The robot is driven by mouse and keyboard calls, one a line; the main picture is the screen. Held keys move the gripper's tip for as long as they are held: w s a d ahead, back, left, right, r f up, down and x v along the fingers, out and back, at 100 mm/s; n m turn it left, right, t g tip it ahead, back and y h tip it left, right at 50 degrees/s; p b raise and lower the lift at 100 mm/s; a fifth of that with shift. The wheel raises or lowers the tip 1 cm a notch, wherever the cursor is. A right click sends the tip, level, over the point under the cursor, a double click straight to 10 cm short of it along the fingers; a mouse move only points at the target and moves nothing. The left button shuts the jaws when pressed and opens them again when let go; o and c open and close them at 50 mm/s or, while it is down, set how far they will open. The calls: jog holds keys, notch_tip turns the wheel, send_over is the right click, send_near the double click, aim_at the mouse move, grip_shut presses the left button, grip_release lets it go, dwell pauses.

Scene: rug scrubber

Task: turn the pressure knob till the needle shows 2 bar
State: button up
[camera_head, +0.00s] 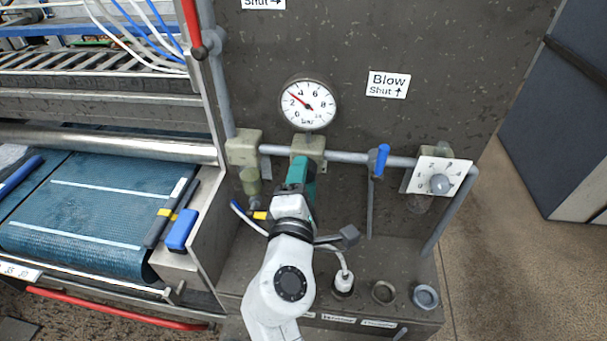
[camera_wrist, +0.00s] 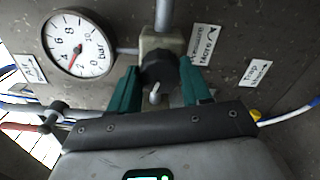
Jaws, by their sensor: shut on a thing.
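The pressure gauge (camera_head: 308,104) is a round white dial on the dark panel, also seen tilted in the wrist view (camera_wrist: 78,42). Its red needle points up and left in the head view, between 2 and 4. The dark round pressure knob (camera_wrist: 160,70) sits on a beige valve body (camera_head: 309,150) below the gauge. My gripper (camera_wrist: 160,85) has its teal fingers on either side of the knob and is shut on it. In the head view my gripper (camera_head: 301,174) hides the knob.
A pipe (camera_head: 345,157) runs across the panel, with a blue lever (camera_head: 381,158) to the right and a white numbered dial plate (camera_head: 455,170) beyond it. A blue belt (camera_head: 95,210) lies to the left. A ledge with cup-like fittings (camera_head: 384,292) stands below.

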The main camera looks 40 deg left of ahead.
jog(key=shift+f+n, duration=0.15)
jog(key=shift+n, duration=0.15)
jog(key=o, duration=1.1)
jog(key=shift+c, duration=0.2)
jog(key=shift+s, duration=0.1)
jog(key=b+v, duration=0.1)
jog(key=v, duration=0.9)
jog(key=shift+s+d, duration=0.25)
jog(key=v, duration=0.9)
jog(key=shift+w+d, duration=0.1)
